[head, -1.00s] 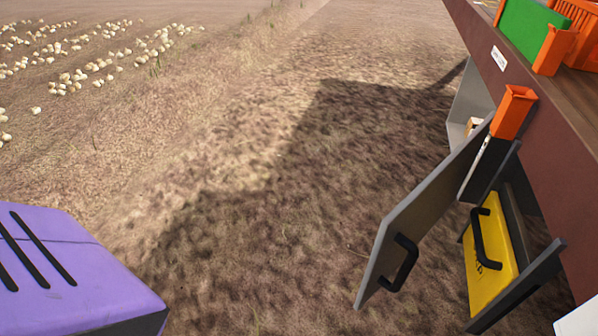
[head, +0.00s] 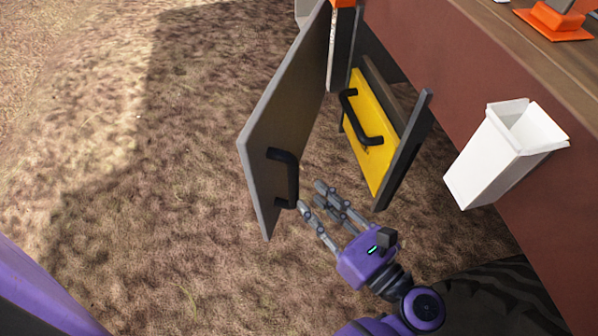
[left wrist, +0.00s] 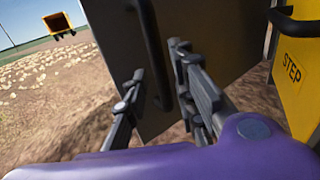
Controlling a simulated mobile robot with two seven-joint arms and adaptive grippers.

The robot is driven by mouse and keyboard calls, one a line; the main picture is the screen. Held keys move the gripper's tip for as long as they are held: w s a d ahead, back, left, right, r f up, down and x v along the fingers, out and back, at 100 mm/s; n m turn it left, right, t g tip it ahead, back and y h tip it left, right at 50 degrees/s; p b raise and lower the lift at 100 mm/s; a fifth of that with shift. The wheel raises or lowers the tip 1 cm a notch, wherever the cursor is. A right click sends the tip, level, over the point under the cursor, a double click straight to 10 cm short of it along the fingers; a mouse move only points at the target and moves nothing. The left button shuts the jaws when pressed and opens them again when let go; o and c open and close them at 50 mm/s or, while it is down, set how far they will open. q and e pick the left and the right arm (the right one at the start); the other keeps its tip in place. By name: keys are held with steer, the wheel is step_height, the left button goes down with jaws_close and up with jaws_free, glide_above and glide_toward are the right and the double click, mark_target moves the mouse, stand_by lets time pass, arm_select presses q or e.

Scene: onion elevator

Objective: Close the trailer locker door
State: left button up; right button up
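The grey locker door (head: 270,110) stands open, swung out from the trailer's side, with a black bar handle (head: 291,180) near its free end. The left wrist view also shows the door (left wrist: 215,35) and its handle (left wrist: 153,45). My left gripper (head: 312,195) is open and empty, its fingertips close to the handle's lower end. In the left wrist view my left gripper (left wrist: 155,83) has its fingers apart, with the handle appearing between them. Contact cannot be made out. My right gripper is not in view.
A yellow step panel (head: 378,155) with a black handle sits in the locker opening, beside a dark panel (head: 405,150). A white bin (head: 500,155) hangs on the trailer side (head: 440,60). A black tyre (head: 490,300) is below. Bare soil lies left of the door.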

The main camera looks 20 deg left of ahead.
mark_target(297, 187)
arm_select(q)
steer(key=x, duration=0.2)
steer(key=shift+a+r, duration=0.15)
steer(key=shift+a, duration=0.3)
steer(key=x, duration=0.3)
steer(key=shift+w+a, duration=0.1)
steer(key=shift+a, duration=0.05)
steer(key=shift+w+a, duration=0.2)
steer(key=shift+a, duration=0.15)
jaws_close()
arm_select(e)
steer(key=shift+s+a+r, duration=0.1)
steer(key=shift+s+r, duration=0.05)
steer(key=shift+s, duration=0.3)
